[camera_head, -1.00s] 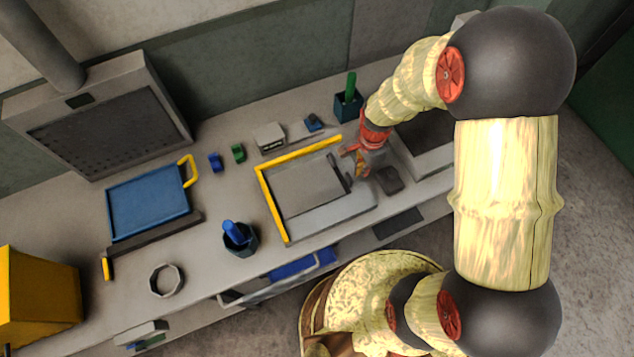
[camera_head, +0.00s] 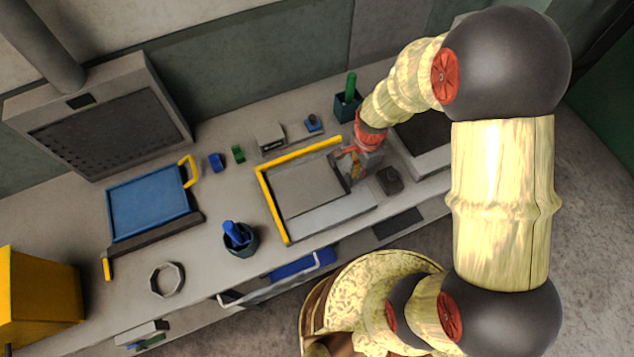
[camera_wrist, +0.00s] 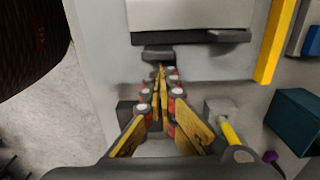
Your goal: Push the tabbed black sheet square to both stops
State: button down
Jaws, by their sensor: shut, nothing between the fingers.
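The tabbed sheet (camera_head: 305,185) lies flat, showing grey in the head view, inside the corner of two yellow stops. One stop (camera_head: 300,152) runs along the back, the other (camera_head: 272,210) down the left. In the wrist view the sheet's face (camera_wrist: 190,14) looks pale, with a dark edge strip and a dark tab (camera_wrist: 158,52) toward my gripper. My gripper (camera_wrist: 161,68) is shut and empty, its fingertips right at this tab; I cannot tell whether they touch. In the head view my gripper (camera_head: 354,162) is at the sheet's right side, partly hiding its edge.
A dark block (camera_head: 389,180) sits just right of my gripper. A teal pen cup (camera_head: 348,105) and a small grey box (camera_head: 270,138) stand behind the back stop. Pale bare surface (camera_head: 335,213) lies in front of the sheet.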

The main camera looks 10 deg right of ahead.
aim_at(350, 177)
jog(key=shift+s+a, duration=0.3)
jog(key=shift+a, duration=0.5)
jog(key=shift+s+a, duration=0.25)
jog(key=shift+a, duration=0.55)
jog(key=shift+d, duration=0.1)
jog(key=shift+w+d, duration=0.2)
jog(key=shift+d, duration=0.3)
notch_tip(350, 177, up, 8)
jog(key=p, duration=0.6)
